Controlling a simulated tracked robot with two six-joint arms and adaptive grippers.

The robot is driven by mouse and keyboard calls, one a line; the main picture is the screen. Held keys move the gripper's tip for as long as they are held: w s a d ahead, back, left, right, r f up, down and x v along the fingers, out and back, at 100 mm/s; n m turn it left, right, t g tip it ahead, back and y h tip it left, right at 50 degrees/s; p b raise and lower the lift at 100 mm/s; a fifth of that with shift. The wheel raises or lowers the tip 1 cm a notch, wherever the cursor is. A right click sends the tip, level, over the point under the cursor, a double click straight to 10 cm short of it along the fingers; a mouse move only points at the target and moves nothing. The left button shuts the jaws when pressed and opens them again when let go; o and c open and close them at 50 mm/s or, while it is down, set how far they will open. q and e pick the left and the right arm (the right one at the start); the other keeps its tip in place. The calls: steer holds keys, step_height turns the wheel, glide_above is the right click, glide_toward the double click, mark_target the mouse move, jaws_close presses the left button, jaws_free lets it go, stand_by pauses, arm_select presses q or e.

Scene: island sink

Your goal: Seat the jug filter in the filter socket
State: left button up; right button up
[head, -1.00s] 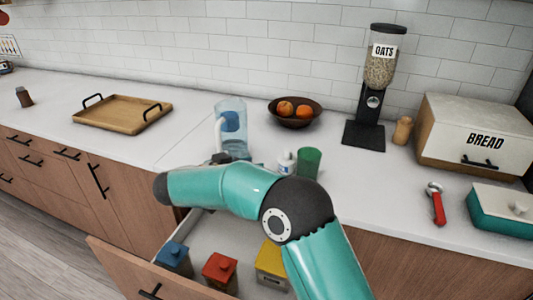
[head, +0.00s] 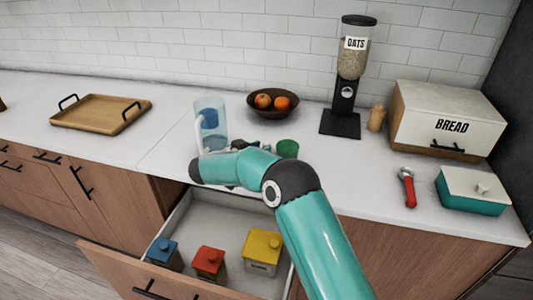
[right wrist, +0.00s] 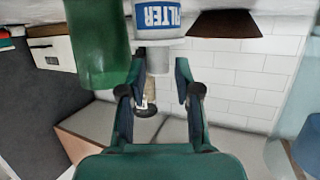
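The jug filter (right wrist: 158,20), white with a blue FILTER label, stands just beyond my right fingertips in the right wrist view, with its narrower pale part between or just past them. I cannot tell whether they touch it. In the head view my arm mostly hides it. My right gripper (right wrist: 157,72) is open; in the head view (head: 247,143) only a dark bit shows beyond the forearm, right of the jug. The clear jug (head: 211,130) stands upright on the counter, with a blue insert (head: 209,118), seemingly the filter socket, inside its top. My left gripper is out of view.
A green cup (head: 288,149) stands close beside the gripper, also in the right wrist view (right wrist: 98,45). A fruit bowl (head: 272,108) is behind. An open drawer (head: 205,222) holds colored canisters below my arm. The counter left of the jug is clear up to the tray (head: 100,114).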

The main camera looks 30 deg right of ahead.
mark_target(264, 145)
steer(key=shift+p+x, duration=0.7)
steer(key=shift+x, duration=1.15)
steer(key=shift+r, duration=0.1)
jaws_close()
steer(key=shift+r, duration=0.2)
